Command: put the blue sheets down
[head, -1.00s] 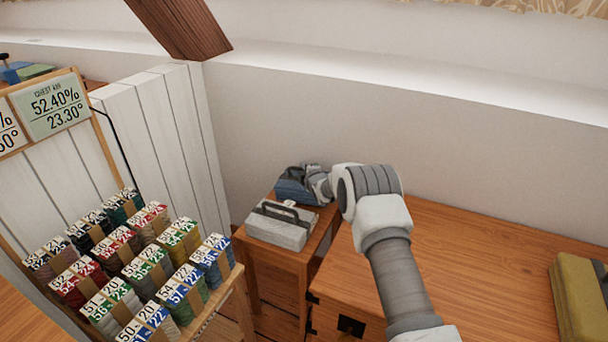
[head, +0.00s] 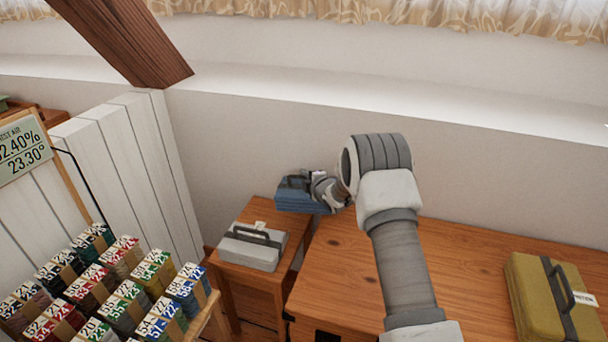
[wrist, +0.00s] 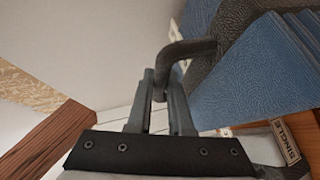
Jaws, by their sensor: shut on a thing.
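The blue sheets (head: 292,203) are a folded blue bundle with a black strap and handle. My gripper (head: 318,183) is shut on the black handle, and the bundle hangs from it near the wall. It appears raised, around the gap between the small wooden table (head: 257,277) and the larger wooden chest (head: 350,275). In the wrist view, the fingers (wrist: 163,85) close around the handle, with the blue sheets (wrist: 248,75) at the right. The bundle's underside is hidden.
A grey bundle (head: 245,252) with a black handle sits on the small table. An olive bundle (head: 545,300) lies on the chest at the right; the chest top between is clear. A rack of coloured bundles (head: 120,290) stands at the lower left, by a white panelled partition (head: 130,160).

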